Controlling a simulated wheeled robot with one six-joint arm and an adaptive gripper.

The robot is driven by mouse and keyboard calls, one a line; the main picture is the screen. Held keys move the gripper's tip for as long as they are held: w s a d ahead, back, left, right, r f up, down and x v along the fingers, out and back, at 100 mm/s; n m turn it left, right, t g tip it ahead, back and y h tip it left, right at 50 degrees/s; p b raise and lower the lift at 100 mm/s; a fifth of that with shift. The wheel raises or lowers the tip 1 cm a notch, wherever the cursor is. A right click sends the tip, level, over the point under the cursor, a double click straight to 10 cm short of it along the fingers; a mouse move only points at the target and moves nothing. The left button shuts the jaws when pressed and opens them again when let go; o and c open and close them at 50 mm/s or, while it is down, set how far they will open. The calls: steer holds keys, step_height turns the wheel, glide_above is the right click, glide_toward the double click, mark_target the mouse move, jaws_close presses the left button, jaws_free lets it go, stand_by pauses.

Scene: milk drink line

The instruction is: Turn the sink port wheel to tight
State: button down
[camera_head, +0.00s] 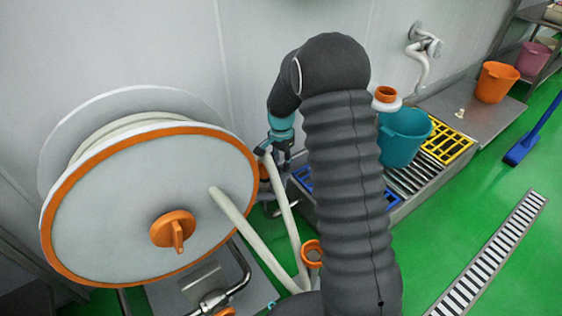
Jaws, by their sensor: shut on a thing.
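My gripper (274,152) reaches down past the right edge of the hose reel, near the wall, and is shut. An orange part (264,172) shows just below its fingers; I take it to be the sink port wheel. It is small and partly hidden by the fingers and a pale hose (283,205). The exact contact and the wheel's turn position cannot be made out. My dark ribbed arm covers the area to the right of it.
A large hose reel (110,215) with an orange rim and knob stands at left. An orange ring (312,253) sits at the hose's lower part. A teal bucket (402,138) stands by a yellow grate (446,143). Green floor at right has a drain (490,255).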

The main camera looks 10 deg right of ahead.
mark_target(281, 163)
steer(key=c, duration=0.8)
jaws_free()
step_height(281, 163, up, 12)
stand_by(0.4)
